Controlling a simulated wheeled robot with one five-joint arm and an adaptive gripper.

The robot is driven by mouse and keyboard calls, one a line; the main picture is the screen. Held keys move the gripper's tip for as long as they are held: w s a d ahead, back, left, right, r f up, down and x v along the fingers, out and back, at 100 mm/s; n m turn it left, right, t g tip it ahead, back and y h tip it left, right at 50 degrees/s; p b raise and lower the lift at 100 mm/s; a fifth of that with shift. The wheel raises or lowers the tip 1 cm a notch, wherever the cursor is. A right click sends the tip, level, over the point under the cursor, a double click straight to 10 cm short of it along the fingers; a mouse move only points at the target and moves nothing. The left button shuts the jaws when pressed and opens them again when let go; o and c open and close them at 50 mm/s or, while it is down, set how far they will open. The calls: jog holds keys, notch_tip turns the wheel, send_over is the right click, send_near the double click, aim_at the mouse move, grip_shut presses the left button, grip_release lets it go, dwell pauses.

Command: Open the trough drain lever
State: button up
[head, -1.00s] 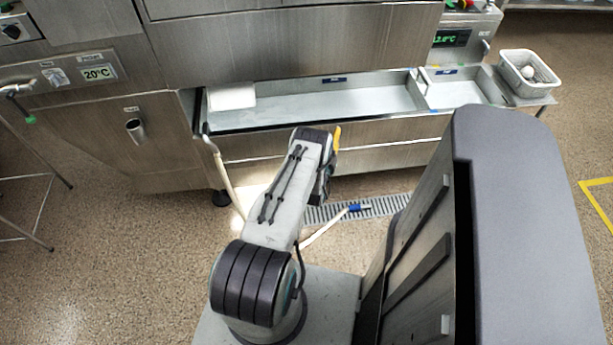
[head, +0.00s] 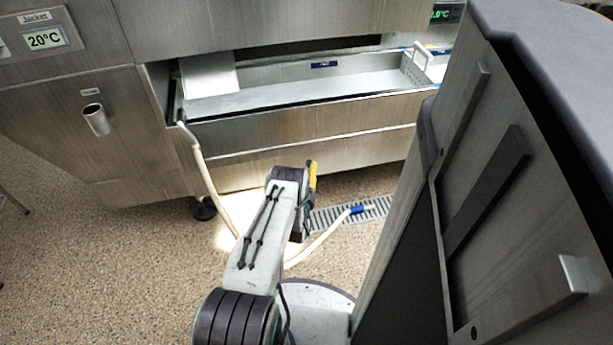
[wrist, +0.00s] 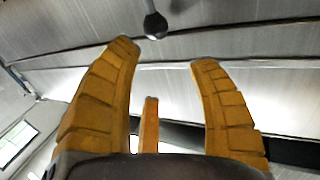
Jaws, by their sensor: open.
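The steel trough (head: 290,100) runs across the machine front in the head view, with a white hose (head: 205,170) dropping from its left end. In the wrist view a short rod with a dark ball end (wrist: 155,25) hangs at the top centre; it looks like the drain lever. I cannot make the lever out in the head view. My gripper (wrist: 165,55) is open and empty, its yellow fingers spread below the ball and apart from it. In the head view my gripper shows only as a yellow edge (head: 312,177), low in front of the trough.
The hose runs over the floor behind my arm to a blue-ended piece (head: 357,209) at the floor grate (head: 330,217). A machine foot (head: 204,209) stands left of my arm. A metal cup (head: 96,119) is on the left panel. Open floor lies at left.

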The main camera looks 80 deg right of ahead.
aim_at(308, 166)
jog(key=shift+w+f+b, duration=0.2)
jog(key=shift+f+b, duration=0.85)
jog(key=shift+f, duration=0.5)
jog(key=shift+d+r+b, duration=0.1)
jog(key=shift+d+b, duration=3.5)
jog(key=shift+o, duration=0.2)
grip_shut()
